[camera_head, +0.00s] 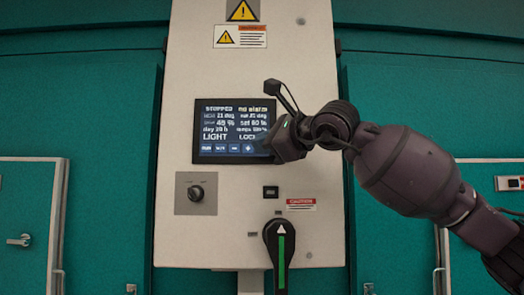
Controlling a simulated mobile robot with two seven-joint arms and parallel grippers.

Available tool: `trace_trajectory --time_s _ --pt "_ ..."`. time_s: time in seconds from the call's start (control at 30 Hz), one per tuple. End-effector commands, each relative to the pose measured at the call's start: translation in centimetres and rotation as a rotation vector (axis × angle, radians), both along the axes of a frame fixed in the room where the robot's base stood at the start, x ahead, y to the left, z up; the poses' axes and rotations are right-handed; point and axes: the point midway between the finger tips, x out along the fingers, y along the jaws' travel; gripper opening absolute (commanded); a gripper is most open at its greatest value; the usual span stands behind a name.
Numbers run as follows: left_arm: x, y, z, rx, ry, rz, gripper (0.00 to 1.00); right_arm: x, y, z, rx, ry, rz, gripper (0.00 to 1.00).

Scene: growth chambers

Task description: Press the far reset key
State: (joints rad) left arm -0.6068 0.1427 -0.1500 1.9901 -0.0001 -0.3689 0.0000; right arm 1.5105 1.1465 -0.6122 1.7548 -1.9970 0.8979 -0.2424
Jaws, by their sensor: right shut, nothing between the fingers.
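A dark control display (230,115) on the pale panel shows "STOPPED", "no alarm" and several readings. A row of small keys (228,148) runs along its lower edge. I cannot read a reset label on any of them. My right gripper (277,142) comes in from the right and is shut and empty. It covers the display's lower right corner, and whether it touches the glass I cannot tell. Its fingertips are hard to make out. Any key at that corner is hidden. My left gripper is out of view.
Below the display are a rotary knob (196,193), a small black button (270,192) and a large black handle (280,255) with a green stripe. Warning labels (240,36) sit above. Teal chamber walls (80,110) flank the panel, and the left side before it is clear.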

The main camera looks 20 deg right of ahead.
Motion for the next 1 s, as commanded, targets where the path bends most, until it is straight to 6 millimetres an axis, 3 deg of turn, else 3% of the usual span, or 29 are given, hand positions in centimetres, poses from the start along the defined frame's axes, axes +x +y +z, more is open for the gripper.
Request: trace_trajectory --time_s 0.57,1.0 --pt "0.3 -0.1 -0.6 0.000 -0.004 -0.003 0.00 -1.1 0.3 -0.1 -0.001 0.000 0.000 0.00" --pt "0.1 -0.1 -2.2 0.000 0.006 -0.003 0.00 -4.3 1.2 -0.2 -0.002 -0.001 0.002 0.00"
